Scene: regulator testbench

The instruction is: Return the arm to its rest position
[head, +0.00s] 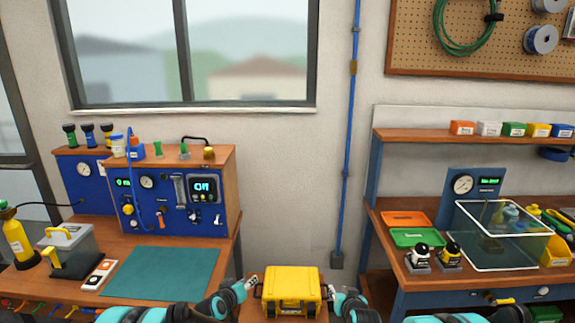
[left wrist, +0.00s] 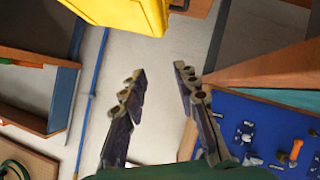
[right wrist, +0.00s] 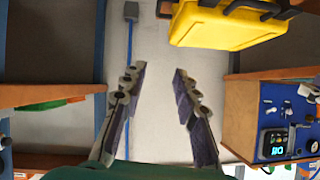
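My left gripper (head: 246,283) is just left of a yellow case (head: 291,290) in the head view. In the left wrist view its fingers (left wrist: 160,85) stand apart with nothing between them. My right gripper (head: 334,292) is just right of the case. In the right wrist view its fingers (right wrist: 158,80) are also apart and empty. The case sits on a wooden surface at the bottom middle of the head view, between the two grippers. The case also shows at the top of the left wrist view (left wrist: 125,12) and of the right wrist view (right wrist: 215,25).
A bench with a blue test panel (head: 170,205), a green mat (head: 165,273) and a grey box (head: 68,252) stands left. A right bench holds an orange tray (head: 405,218), a green tray (head: 414,238) and a clear tank (head: 500,255). Bare wall lies between.

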